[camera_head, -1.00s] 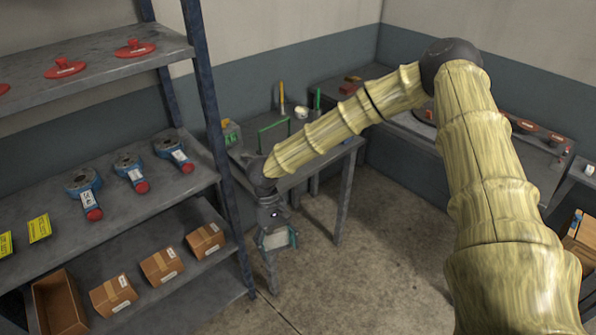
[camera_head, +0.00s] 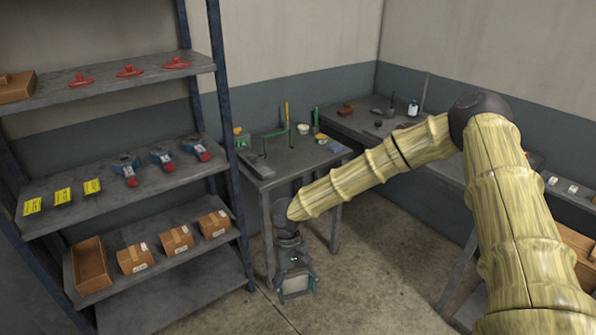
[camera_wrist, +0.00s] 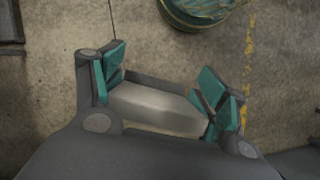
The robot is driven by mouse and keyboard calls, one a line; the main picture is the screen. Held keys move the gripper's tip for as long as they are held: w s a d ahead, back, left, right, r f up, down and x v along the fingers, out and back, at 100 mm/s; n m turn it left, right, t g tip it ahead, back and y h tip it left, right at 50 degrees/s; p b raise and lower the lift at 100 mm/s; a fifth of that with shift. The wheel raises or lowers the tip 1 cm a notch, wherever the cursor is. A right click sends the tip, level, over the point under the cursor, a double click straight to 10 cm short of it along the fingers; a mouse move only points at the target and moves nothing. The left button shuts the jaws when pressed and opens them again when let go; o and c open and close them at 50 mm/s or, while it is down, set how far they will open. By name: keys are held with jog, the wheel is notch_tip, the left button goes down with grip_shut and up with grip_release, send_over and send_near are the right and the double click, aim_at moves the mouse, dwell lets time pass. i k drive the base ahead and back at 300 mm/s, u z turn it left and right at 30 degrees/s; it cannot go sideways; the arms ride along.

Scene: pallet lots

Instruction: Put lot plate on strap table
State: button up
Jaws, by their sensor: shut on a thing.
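My gripper (camera_wrist: 163,98) is shut on a plain pale grey plate (camera_wrist: 158,108), which looks like the lot plate. In the head view the gripper (camera_head: 296,284) hangs low, pointing down in front of the small grey table, with the plate (camera_head: 295,283) pale between its green-tipped fingers.
A shelf rack (camera_head: 140,185) at the left holds red discs, blue tools, yellow cards and cardboard boxes. A longer bench (camera_head: 362,124) with a bottle and small items runs behind along the right wall. Bare concrete floor (camera_head: 370,270) lies right of the gripper.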

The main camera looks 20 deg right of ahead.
aim_at(307, 158)
jog(key=z, duration=0.5)
jog(key=i, duration=0.55)
jog(key=z, duration=0.75)
jog(key=i, duration=0.75)
jog(key=u, duration=0.65)
jog(key=i, duration=0.65)
jog(key=u, duration=0.5)
